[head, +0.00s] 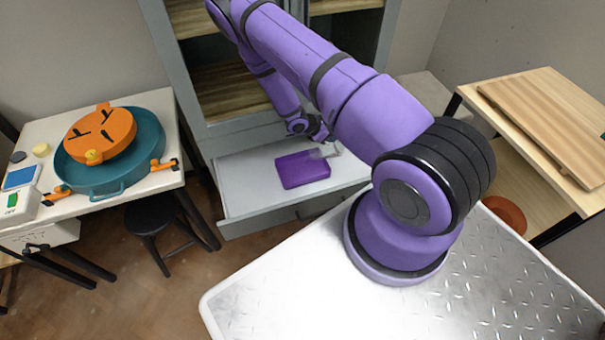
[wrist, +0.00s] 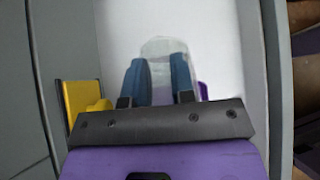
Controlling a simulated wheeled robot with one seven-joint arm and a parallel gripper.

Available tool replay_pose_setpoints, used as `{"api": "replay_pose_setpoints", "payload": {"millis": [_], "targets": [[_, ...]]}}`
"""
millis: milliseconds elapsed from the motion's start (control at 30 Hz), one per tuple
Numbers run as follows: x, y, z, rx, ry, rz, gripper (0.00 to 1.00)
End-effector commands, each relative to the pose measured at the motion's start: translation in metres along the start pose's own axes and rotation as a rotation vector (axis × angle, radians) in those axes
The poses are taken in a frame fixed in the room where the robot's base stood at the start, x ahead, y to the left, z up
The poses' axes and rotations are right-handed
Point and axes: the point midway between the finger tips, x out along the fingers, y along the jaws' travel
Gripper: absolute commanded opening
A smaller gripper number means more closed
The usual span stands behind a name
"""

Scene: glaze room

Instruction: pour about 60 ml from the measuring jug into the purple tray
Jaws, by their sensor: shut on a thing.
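The purple tray (head: 303,170) lies flat in the open drawer of a grey cabinet. A small purple edge (wrist: 203,90) shows beside the right finger in the wrist view. The clear measuring jug (head: 327,151) is at the tray's upper right edge, small and partly covered by my arm. My gripper (head: 318,137) is shut on it. In the wrist view the blue fingers of my gripper (wrist: 160,82) stand on either side of the see-through jug (wrist: 165,48). The jug's tilt, its liquid level and any liquid in the tray cannot be made out.
The pale drawer (head: 240,183) has bare floor left of the tray. A yellow object (wrist: 82,98) sits left of my gripper in the wrist view. A black stool (head: 153,217) and a white table (head: 150,103) stand left; a wooden table (head: 535,115) stands right.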

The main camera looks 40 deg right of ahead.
Motion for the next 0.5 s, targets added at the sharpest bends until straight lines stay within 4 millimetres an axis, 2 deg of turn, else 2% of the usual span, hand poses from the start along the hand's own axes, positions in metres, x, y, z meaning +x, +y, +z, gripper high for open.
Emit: {"api": "replay_pose_setpoints", "payload": {"millis": [500], "targets": [[-0.0039,0.0002,-0.0042,0.001,-0.029,0.000,0.00]]}}
